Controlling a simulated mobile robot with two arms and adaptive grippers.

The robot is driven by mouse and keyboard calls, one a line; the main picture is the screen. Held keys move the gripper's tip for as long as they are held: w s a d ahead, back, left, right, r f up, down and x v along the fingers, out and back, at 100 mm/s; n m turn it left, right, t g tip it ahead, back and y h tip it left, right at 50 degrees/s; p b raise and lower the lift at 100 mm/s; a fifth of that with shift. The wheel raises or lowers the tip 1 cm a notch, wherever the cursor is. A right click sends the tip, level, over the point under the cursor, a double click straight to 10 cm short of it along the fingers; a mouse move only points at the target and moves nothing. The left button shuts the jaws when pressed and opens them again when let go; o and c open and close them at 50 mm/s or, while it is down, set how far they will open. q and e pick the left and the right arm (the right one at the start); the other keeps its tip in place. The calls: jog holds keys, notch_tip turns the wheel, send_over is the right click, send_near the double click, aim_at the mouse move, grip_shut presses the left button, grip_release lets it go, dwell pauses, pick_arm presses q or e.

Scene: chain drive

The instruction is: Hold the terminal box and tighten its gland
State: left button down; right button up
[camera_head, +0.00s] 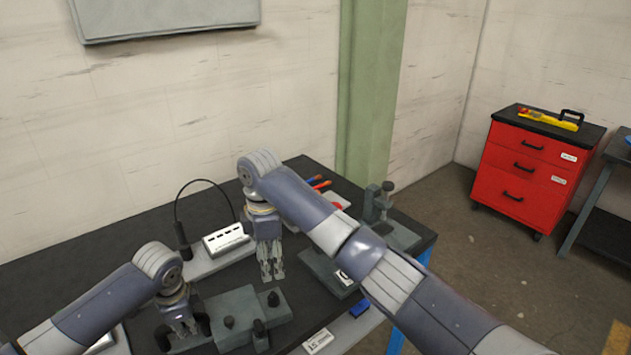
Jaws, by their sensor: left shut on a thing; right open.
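My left gripper (187,330) is at the lower left, pointing down, its fingers shut on a grey piece at the left end of a grey block. I take this piece to be the terminal box (192,344); it is small and mostly covered by the fingers. A short dark cylinder (261,337) at the front of the grey block could be the gland, but I cannot tell. My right gripper (271,270) points down with open, empty fingers, above and behind the block's right end, apart from it.
The grey block (243,306) carries dark knobs. A white socketed unit (226,238) with a looping black cable stands behind. A blue piece (360,307) and a white label (318,341) lie at the front edge. A grey vise-like fixture (378,203) stands back right. A red drawer cabinet (523,180) is farther right.

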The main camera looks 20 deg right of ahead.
aim_at(274, 293)
notch_tip(274, 293, down, 12)
jog(key=m, duration=0.3)
jog(key=shift+s+d+f, duration=0.1)
jog(key=n, duration=0.5)
jog(key=shift+r+n, duration=0.2)
jog(key=shift+n, duration=0.2)
notch_tip(274, 293, up, 12)
jog(key=w+d+r+t, duration=0.3)
jog(key=w+d+t, duration=0.3)
jog(key=w+d, duration=0.2)
jog(key=w+d+r+m+t, duration=0.1)
jog(key=w+d+r+t, duration=0.2)
jog(key=w+d+t, duration=0.3)
jog(key=shift+w+d+r+m, duration=0.3)
jog(key=shift+w+d+r, duration=0.1)
jog(key=shift+w+d, duration=1.25)
jog(key=shift+c, duration=0.6)
